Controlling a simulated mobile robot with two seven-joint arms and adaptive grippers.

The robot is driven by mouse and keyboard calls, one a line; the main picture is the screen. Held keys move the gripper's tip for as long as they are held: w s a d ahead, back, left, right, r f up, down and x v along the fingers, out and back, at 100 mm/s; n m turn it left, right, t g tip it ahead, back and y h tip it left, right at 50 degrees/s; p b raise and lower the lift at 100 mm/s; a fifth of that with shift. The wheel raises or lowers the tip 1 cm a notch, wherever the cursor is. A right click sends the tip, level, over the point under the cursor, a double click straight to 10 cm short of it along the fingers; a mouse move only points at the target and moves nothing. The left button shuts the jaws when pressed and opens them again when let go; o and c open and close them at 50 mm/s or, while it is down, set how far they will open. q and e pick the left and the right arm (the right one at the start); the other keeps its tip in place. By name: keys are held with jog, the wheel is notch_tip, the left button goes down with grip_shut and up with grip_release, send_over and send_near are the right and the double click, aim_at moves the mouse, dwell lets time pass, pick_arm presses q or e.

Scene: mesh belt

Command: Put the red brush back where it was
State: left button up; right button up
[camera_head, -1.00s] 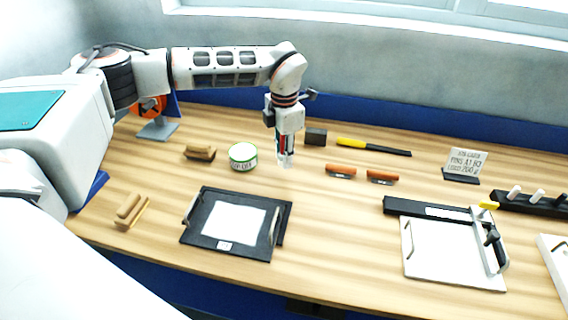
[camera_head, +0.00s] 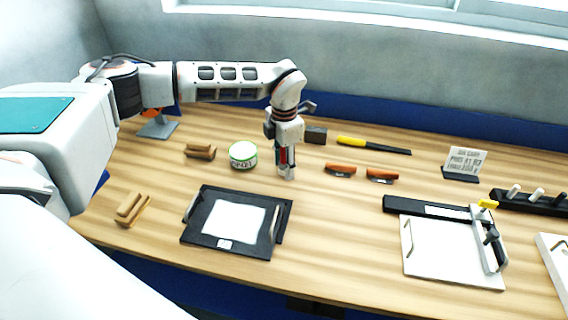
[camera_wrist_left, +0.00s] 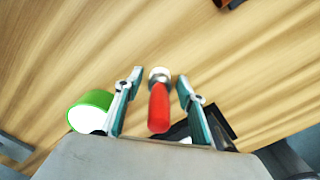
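The red brush (camera_wrist_left: 158,108) is between the fingers of my left gripper (camera_wrist_left: 160,78) in the left wrist view. Its red handle points toward the camera, with a silver collar and pale end beyond it. A gap shows between the brush and each finger, so the gripper is open around it. In the head view my left gripper (camera_head: 286,172) points down just right of the green-and-white tin, low over the table, with a little red showing between its fingers. Whether the brush's lower end touches the table cannot be told. My right gripper is not in view.
The tin (camera_head: 243,155) is close left of the gripper and also shows in the left wrist view (camera_wrist_left: 91,111). Orange-handled tools (camera_head: 341,169) lie to the right, a dark block (camera_head: 316,136) behind. A black framed board (camera_head: 192,236) lies in front.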

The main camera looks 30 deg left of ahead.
pick_arm(q)
jog(key=shift+r, duration=0.3)
notch_tip(320, 180, up, 11)
jog(key=shift+r+b, duration=0.1)
jog(key=shift+b, duration=0.6)
jog(key=shift+r, duration=0.3)
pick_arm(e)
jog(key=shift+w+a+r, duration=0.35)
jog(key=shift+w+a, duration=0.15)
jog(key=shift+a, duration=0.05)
pick_arm(q)
jog(key=shift+s+f, duration=0.1)
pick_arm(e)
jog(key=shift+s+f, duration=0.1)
